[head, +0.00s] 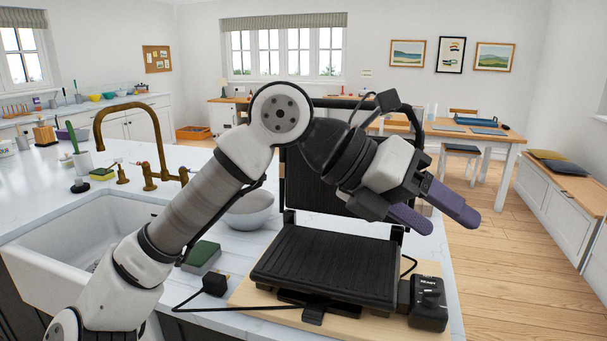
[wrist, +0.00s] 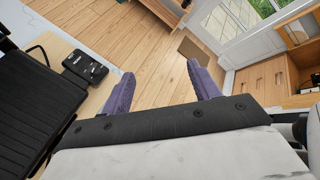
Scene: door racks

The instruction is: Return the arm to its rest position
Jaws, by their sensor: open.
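My gripper (head: 432,212) is in the head view, right of the picture's middle, with purple fingers spread apart and nothing between them. It hangs in the air above and to the right of the black grill's lower plate (head: 325,262). The arm reaches up from the lower left and bends at a high elbow. In the wrist view my gripper (wrist: 164,85) shows two purple fingers apart, with wooden floor behind the gap. The grill's open lid (head: 330,185) stands upright behind the arm, which partly hides it.
The grill sits on a wooden board (head: 245,295) at the counter's right end. A control box (head: 428,300) is beside it. A sink (head: 85,235), a brass faucet (head: 150,145), a bowl (head: 250,208) and a green sponge (head: 203,255) are to the left. Open floor (head: 500,270) lies right.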

